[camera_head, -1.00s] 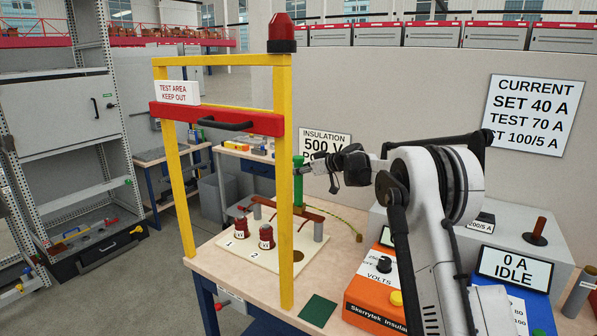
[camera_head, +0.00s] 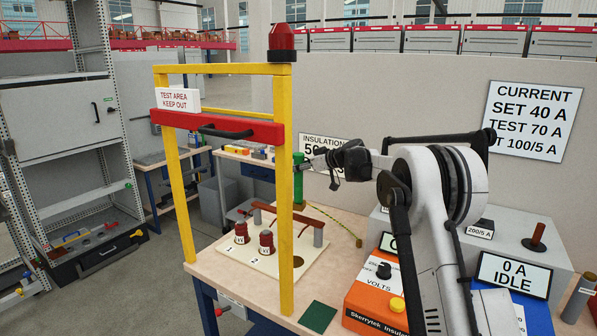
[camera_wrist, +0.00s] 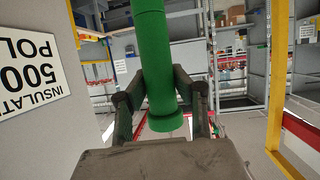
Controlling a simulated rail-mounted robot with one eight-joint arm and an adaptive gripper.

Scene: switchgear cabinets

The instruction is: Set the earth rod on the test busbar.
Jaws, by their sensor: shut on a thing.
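The earth rod is a green cylinder (camera_head: 298,182) held upright in my gripper (camera_head: 306,166), behind the yellow frame's right post in the head view. In the wrist view the green rod (camera_wrist: 154,65) stands between the two dark fingers of my gripper (camera_wrist: 160,100), which are shut on it. The test busbar (camera_head: 268,209) is a red-brown bar on grey posts at the back of a cream board (camera_head: 265,262). The rod is above the busbar's right part. The post partly hides that area, so I cannot tell if they touch.
A yellow frame (camera_head: 286,220) with a red crossbar (camera_head: 215,128) stands in front of the board. Two red insulators (camera_head: 266,243) stand on it. A yellow-green cable (camera_head: 335,224) runs across the bench. An orange tester (camera_head: 372,300) and grey unit stand right.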

